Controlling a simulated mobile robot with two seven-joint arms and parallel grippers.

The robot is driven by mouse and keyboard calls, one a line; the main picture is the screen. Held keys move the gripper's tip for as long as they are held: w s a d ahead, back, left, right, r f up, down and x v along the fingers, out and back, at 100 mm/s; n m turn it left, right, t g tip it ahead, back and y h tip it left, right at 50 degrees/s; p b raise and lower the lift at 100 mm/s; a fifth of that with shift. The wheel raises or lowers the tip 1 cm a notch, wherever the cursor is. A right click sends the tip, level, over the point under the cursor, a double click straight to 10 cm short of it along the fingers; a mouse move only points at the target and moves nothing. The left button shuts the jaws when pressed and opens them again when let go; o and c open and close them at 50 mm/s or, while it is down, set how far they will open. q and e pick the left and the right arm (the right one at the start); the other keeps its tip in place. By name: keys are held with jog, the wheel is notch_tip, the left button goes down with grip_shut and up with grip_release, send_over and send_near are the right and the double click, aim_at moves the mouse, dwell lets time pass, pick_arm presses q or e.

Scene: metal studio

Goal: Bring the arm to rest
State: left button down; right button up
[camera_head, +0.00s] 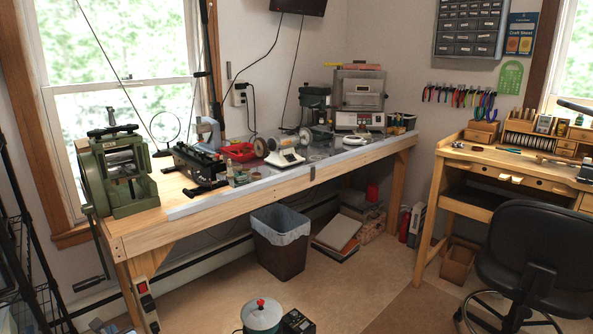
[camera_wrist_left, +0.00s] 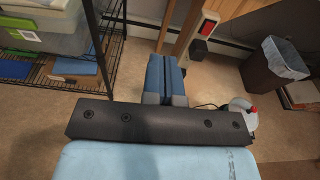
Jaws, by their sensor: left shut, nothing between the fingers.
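The power strip (camera_head: 147,305) is fixed upright along the front leg of the workbench at lower left in the head view. Its red switch (camera_head: 142,288) is near the top. In the left wrist view the white power strip (camera_wrist_left: 204,31) shows at the top, right of centre, with the red switch facing me and a black plug at its lower part. My left gripper (camera_wrist_left: 166,60) is shut and empty, its fingers apart from the strip, to its left in the wrist view. Only a bit of the left gripper (camera_head: 104,326) shows at the head view's bottom edge. My right gripper is not in view.
A black wire shelf (camera_wrist_left: 90,45) with bins stands left of my left gripper. A waste bin (camera_head: 280,245) stands under the workbench (camera_head: 290,185). A pot (camera_head: 262,315) is on the floor at the bottom. A chair (camera_head: 530,260) is at right. Open floor lies between.

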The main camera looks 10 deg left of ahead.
pick_arm(q)
jog(key=s+d+f+n+h, duration=0.4)
jog(key=s+d+n+h, duration=0.15)
jog(key=s+d, duration=0.3)
jog(key=s+d+f+n+h, duration=0.55)
jog(key=s+d, duration=0.25)
jog(key=s, duration=0.2)
jog(key=s+d+r+n+g+h, duration=0.1)
jog(key=s+d+r+n+h, duration=0.4)
jog(key=s+d, duration=0.35)
jog(key=d+r+n+t, duration=0.1)
jog(key=d+n, duration=0.6)
jog(key=d, duration=0.3)
notch_tip(320, 180, up, 17)
jog(key=a+p, duration=0.1)
jog(key=p, duration=2.3)
jog(key=shift+s+a+r, duration=0.15)
jog(key=shift+s+a, duration=0.05)
jog(key=shift+s, duration=0.05)
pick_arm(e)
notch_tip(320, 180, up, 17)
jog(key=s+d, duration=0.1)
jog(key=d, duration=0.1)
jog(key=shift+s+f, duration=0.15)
